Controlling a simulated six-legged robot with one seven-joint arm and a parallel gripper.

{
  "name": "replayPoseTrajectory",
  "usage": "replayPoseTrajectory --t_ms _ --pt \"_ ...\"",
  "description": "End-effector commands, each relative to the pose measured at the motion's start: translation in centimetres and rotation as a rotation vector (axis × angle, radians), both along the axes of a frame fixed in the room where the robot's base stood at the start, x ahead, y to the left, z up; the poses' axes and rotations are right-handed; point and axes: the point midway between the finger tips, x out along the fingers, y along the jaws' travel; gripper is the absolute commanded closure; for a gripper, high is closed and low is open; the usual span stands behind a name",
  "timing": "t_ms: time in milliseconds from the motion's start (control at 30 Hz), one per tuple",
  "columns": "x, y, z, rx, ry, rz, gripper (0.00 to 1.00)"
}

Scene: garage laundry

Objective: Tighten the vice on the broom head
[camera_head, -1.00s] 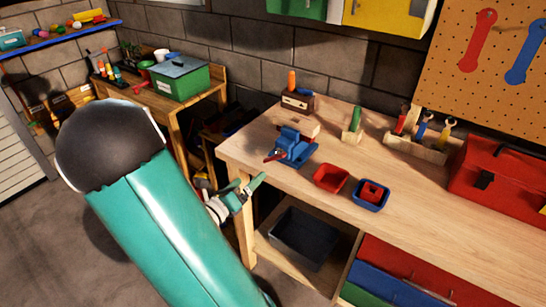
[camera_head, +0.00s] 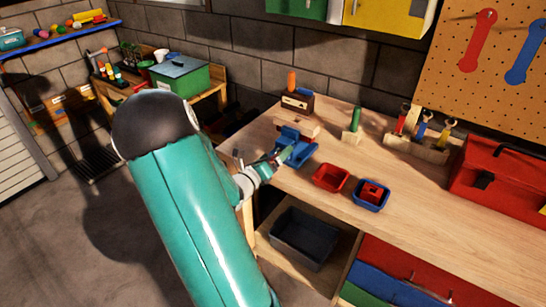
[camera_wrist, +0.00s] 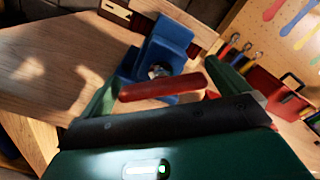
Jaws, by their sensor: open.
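The blue vice (camera_head: 301,154) stands near the left end of the wooden workbench and also shows in the wrist view (camera_wrist: 169,47). Its red handle bar (camera_wrist: 160,88) crosses in front of the screw. A pale wooden block, probably the broom head (camera_head: 297,122), is at the back of the vice and shows at the top of the wrist view (camera_wrist: 185,20). I cannot tell how firmly the jaws hold it. My gripper (camera_head: 274,161) is open at the vice's front left. In the wrist view its green fingers (camera_wrist: 165,92) lie either side of the red bar; contact is unclear.
A red bin (camera_head: 331,178) and a blue bin (camera_head: 370,195) sit right of the vice. A brown block with an orange-handled tool (camera_head: 296,100) stands behind it. A tool rack (camera_head: 418,148) and red toolbox (camera_head: 499,180) are further right. The bench front is clear.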

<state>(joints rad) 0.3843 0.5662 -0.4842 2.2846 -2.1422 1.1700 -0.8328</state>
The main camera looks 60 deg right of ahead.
Motion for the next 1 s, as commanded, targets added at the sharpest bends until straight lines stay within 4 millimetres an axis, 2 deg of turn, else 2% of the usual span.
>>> replayPoseTrajectory --t_ms 200,367,533,800,1000 --pt "0.02 -0.01 0.01 0.0 -0.001 0.0 0.02" --pt "0.02 0.01 0.01 0.0 -0.001 0.0 0.32" --pt "0.02 0.02 0.02 -0.004 -0.026 0.0 0.32" --pt "-0.05 0.05 0.03 -0.024 -0.161 0.0 0.32" --pt "-0.06 0.07 0.01 -0.025 -0.167 0.0 0.32"
